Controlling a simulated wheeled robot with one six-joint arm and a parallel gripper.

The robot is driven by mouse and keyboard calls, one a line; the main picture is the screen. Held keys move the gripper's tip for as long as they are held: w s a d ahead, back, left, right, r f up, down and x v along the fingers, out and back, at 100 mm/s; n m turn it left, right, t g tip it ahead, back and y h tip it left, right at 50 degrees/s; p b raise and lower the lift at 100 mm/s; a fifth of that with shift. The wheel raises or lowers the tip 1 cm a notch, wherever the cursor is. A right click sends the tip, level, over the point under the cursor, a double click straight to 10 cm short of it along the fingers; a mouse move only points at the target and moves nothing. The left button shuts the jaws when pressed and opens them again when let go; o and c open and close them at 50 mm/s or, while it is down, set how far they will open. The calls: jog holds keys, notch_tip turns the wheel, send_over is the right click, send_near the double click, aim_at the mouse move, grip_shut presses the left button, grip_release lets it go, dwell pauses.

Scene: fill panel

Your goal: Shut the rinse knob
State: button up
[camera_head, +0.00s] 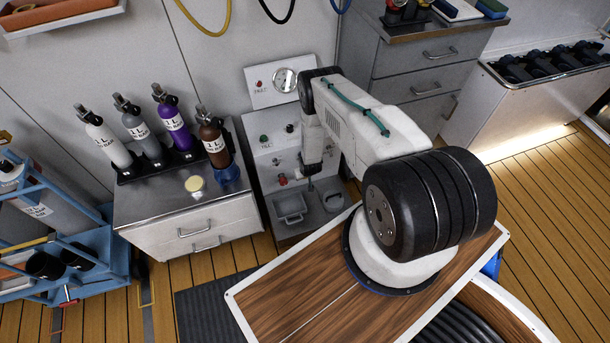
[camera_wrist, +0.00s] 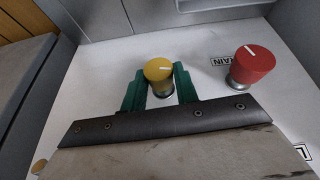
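In the wrist view, a yellow knob (camera_wrist: 159,70) with a white pointer line stands on the white panel, on a metal collar. The two green fingers of my gripper (camera_wrist: 159,88) are on either side of it, very close to its sides. Whether they touch it I cannot tell. No label shows beside the yellow knob, so I cannot read whether it is the rinse knob. In the head view my gripper (camera_head: 309,182) reaches down at the front of the panel (camera_head: 262,155), and the arm hides part of that panel.
A red knob (camera_wrist: 252,64) with a partly covered label ending in "AIN" stands right of the gripper. In the head view, a gauge (camera_head: 285,80) is above, and a grey basin (camera_head: 289,208) is below. Bottles (camera_head: 172,121) stand on the left cabinet; drawers (camera_head: 412,70) are at right.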

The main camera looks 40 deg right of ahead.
jog(key=shift+d+y, duration=0.15)
jog(key=shift+y, duration=0.25)
jog(key=shift+c, duration=0.3)
jog(key=shift+s+d+m+t+y, duration=0.1)
jog(key=shift+d+m+t+y, duration=0.2)
jog(key=shift+y, duration=0.6)
jog(key=shift+s+d+m+t+y, duration=0.1)
jog(key=shift+m+t+y, duration=0.25)
jog(key=shift+y, duration=0.55)
jog(key=shift+d+f+m+t+y, duration=0.15)
jog(key=shift+t+y, duration=0.25)
jog(key=shift+y, duration=0.55)
jog(key=shift+d+f+m+t+y, duration=0.1)
jog(key=shift+m+t+y, duration=0.2)
jog(key=shift+y, duration=0.65)
jog(key=shift+t, duration=0.25)
jog(key=o, duration=1)
jog(key=shift+c, duration=0.2)
jog(key=v, duration=0.7)
jog(key=shift+d+r, duration=0.25)
jog(key=shift+r, duration=0.05)
jog(key=shift+s, duration=0.1)
